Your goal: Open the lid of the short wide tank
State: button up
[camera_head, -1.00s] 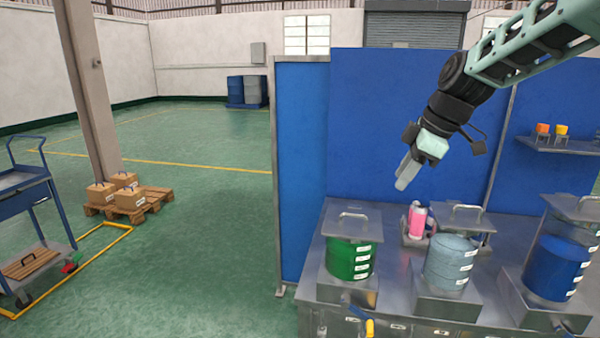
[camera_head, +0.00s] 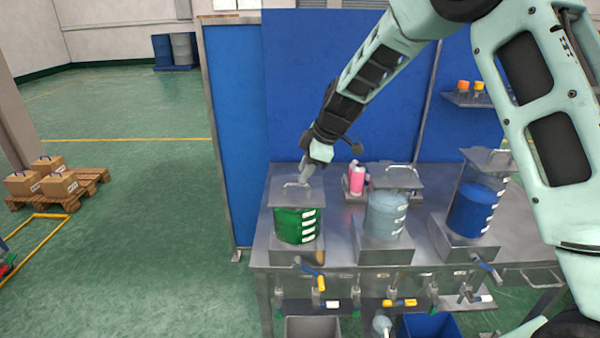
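Three tanks stand in a row on the metal bench. The green-filled tank (camera_head: 290,226) is at the left and looks low and broad. Its flat grey lid (camera_head: 283,197) is down and has an arched handle (camera_head: 291,185) on top. My gripper (camera_head: 304,173) points down at this handle, close to it; I cannot tell whether they touch. Its fingers overlap in this view, so their opening is unclear. The pale blue tank (camera_head: 381,216) is in the middle and the dark blue tank (camera_head: 470,211) at the right, both with lids on.
A pink bottle (camera_head: 356,181) stands behind, between the left and middle tanks. Valves with yellow (camera_head: 321,284) and blue (camera_head: 487,267) levers line the bench front (camera_head: 345,283). A blue partition (camera_head: 330,90) closes the back. Open floor lies to the left.

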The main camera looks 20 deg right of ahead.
aim_at(300, 185)
jog(key=shift+p+x, duration=0.35)
jog(key=shift+x, duration=1.45)
grip_shut()
jog(key=shift+r, duration=0.1)
